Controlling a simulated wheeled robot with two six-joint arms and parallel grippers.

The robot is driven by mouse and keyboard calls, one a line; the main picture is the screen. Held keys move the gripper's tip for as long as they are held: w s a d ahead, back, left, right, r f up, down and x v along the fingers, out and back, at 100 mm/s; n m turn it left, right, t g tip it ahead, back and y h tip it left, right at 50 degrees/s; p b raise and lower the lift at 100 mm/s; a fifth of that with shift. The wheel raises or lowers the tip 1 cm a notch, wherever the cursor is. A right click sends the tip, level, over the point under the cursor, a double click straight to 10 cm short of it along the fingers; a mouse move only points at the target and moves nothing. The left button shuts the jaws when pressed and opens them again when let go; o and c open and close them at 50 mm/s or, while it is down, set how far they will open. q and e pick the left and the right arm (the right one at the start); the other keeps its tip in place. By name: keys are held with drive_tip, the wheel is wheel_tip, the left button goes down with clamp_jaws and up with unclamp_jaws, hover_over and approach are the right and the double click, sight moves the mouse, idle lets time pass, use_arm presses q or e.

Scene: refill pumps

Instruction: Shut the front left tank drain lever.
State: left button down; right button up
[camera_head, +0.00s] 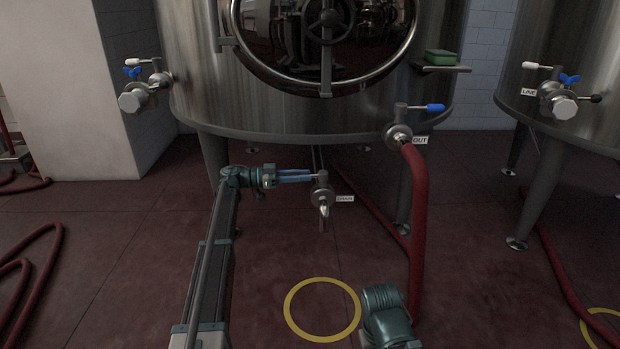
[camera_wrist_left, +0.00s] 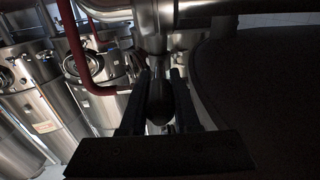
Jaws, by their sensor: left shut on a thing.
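The large steel tank (camera_head: 300,118) stands at the centre of the head view. Its drain valve (camera_head: 322,197), labelled DRAIN (camera_head: 345,198), hangs below it with a downward spout. My left gripper (camera_head: 312,176) reaches in from the left and is shut on the drain lever. The lever extends left from the valve, and the fingers cover most of it in the head view. In the left wrist view the lever's rounded dark end (camera_wrist_left: 159,108) lies between the two fingers. My right gripper is not in view; only a teal part of my right arm shows at the bottom.
An OUT valve (camera_head: 399,136) with a blue lever (camera_head: 428,107) and a red hose (camera_head: 416,230) stands right of the drain. Another valve (camera_head: 140,95) is on the tank's left. A yellow ring (camera_head: 289,312) marks the floor. Tank legs stand on both sides.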

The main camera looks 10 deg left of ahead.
use_arm(q)
drive_tip(key=shift+w+a+m+g, duration=0.15)
drive_tip(key=shift+w+m+g, duration=0.15)
drive_tip(key=shift+g, duration=0.1)
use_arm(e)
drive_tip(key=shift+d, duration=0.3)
use_arm(q)
drive_tip(key=c, duration=0.6)
unclamp_jaws()
drive_tip(key=shift+c, duration=0.2)
drive_tip(key=v, duration=1.3)
drive_tip(key=shift+a, duration=0.3)
drive_tip(key=shift+f, duration=0.15)
